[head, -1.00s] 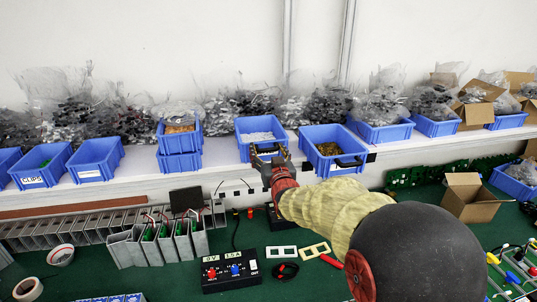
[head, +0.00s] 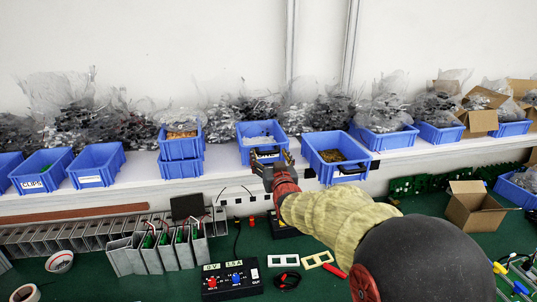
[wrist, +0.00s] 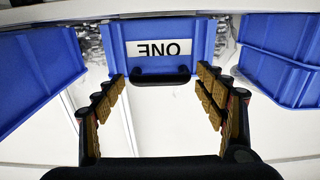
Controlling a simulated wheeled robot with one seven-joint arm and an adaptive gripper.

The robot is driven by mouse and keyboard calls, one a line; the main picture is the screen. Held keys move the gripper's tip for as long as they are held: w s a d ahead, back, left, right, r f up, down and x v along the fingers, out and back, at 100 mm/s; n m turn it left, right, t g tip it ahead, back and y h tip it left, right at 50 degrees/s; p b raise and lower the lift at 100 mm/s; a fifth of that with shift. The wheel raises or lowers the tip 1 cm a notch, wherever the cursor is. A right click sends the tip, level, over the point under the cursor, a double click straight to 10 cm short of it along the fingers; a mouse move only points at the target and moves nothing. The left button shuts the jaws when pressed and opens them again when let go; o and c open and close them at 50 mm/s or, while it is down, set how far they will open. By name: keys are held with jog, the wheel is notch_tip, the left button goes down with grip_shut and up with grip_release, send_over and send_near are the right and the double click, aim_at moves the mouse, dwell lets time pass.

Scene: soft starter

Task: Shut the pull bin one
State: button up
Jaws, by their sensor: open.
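Pull bin one (head: 245,135) is a blue open-topped bin on the white shelf, with pale contents, in the head view. In the wrist view its front (wrist: 118,44) faces me, with a white label reading ONE upside down (wrist: 160,49) and a black handle (wrist: 160,77). My gripper (head: 272,158) is in front of the bin. Its fingers are spread and empty in the wrist view (wrist: 160,92), on either side of the handle and apart from it. In the head view the fingers partly hide the bin's front.
Another blue bin with a black handle (head: 318,157) stands just right and juts over the shelf edge. Stacked blue bins (head: 180,170) stand to the left. The shelf (head: 222,158) has bare gaps between bins. Below is a green bench with a black power supply (head: 232,281) and a cardboard box (head: 470,211).

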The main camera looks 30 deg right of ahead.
jog(key=v, duration=1)
jog(key=shift+s, duration=0.2)
jog(key=s+a+f+g+y, duration=0.1)
jog(key=s+f+g, duration=0.3)
jog(key=f, duration=0.4)
jog(key=s+a+f+g+y, duration=0.1)
jog(key=s+a+f+g, duration=0.2)
jog(key=f, duration=0.4)
jog(key=s+a+f+n+g+y+b, duration=0.1)
jog(key=s+a+f+b, duration=0.2)
jog(key=s, duration=0.4)
jog(key=s+a+f+n+g+y+b, duration=0.1)
jog(key=s+a+f+g+b, duration=0.1)
jog(key=s+a+b, duration=0.3)
jog(key=s+a+f+n+g+y+b, duration=0.1)
jog(key=s+a+f+b, duration=0.3)
jog(key=s+b, duration=0.3)
jog(key=s+a, duration=0.1)
jog(key=s, duration=0.3)
jog(key=shift+f+g, duration=0.3)
jog(key=shift+g, duration=0.1)
